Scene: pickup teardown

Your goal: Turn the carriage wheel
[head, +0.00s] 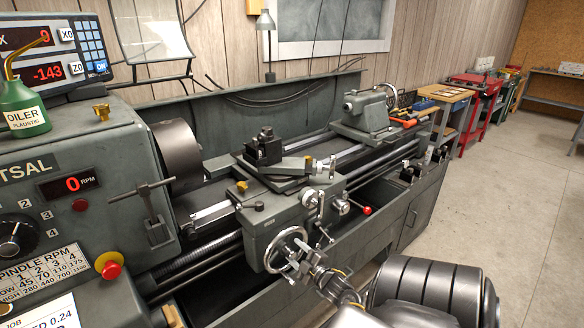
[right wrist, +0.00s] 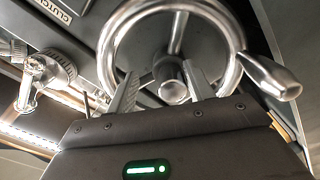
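The carriage wheel (head: 279,236) is a shiny metal handwheel on the front of the lathe carriage. In the right wrist view its round rim (right wrist: 108,45) fills the upper middle, with a hub (right wrist: 173,88) at the centre and a tapered handle (right wrist: 275,77) at the right. My right gripper (head: 306,258) is at the wheel's right side in the head view. In the right wrist view my right gripper (right wrist: 160,76) has its fingers apart on either side of the hub, inside the rim's outline. Contact with the wheel cannot be told. My left gripper is not in view.
Smaller carriage levers and knobs (head: 310,199) sit just above the wheel, with a red-knobbed lever (head: 367,210) to the right. The headstock (head: 90,190) is at left, the tailstock (head: 362,112) farther back. The floor (head: 520,190) at right is clear.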

